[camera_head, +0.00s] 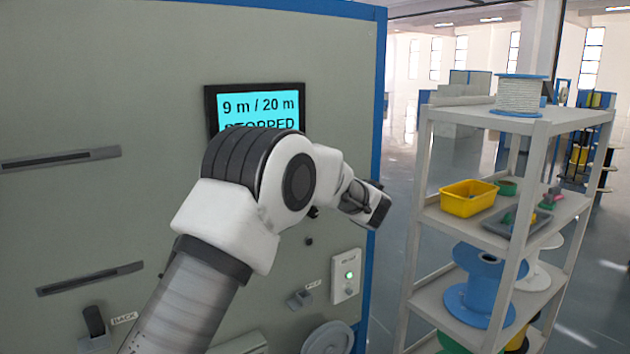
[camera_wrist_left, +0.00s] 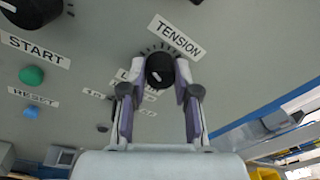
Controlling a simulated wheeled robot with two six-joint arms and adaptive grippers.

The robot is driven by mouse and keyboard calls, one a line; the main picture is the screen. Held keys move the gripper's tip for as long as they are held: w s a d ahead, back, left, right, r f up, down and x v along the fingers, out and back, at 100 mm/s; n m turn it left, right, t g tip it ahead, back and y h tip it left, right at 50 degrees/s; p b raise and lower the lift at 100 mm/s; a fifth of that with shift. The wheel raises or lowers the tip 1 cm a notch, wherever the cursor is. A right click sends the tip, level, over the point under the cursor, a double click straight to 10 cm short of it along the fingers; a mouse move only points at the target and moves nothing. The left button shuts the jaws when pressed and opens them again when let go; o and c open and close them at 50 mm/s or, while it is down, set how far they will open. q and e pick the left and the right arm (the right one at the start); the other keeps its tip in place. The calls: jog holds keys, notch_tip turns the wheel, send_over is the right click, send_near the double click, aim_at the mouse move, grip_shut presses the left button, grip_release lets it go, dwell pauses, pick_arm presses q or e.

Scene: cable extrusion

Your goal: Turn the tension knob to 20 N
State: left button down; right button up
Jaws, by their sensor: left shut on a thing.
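The black tension knob (camera_wrist_left: 160,68) sits on the grey machine panel under a TENSION label (camera_wrist_left: 177,36) in the left wrist view. It has a white mark on its face and dark ticks around its upper side, too small to read as newtons. My left gripper (camera_wrist_left: 158,82) has one finger on each side of the knob and is shut on it. In the head view my left arm reaches up in front of the panel and hides the knob and fingers. My right gripper is in neither view.
The screen (camera_head: 259,104) reads 9 m / 20 m, STOPPED, partly covered by my arm. A green START button (camera_wrist_left: 32,75), a blue RESET button (camera_wrist_left: 32,112) and another black knob (camera_wrist_left: 32,10) are nearby. A shelf rack (camera_head: 417,200) with spools and bins stands right.

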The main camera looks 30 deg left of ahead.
pick_arm(q)
jog(key=shift+r+m+g+p, duration=0.1)
jog(key=shift+m+g+p, duration=0.3)
jog(key=shift+m+p, duration=2.3)
jog(key=shift+m+b, duration=0.7)
jog(key=shift+m, duration=0.1)
jog(key=c, duration=0.8)
grip_release()
jog(key=shift+c, duration=0.2)
jog(key=shift+w+a, duration=0.1)
jog(key=shift+a, duration=0.05)
jog(key=v, duration=1.2)
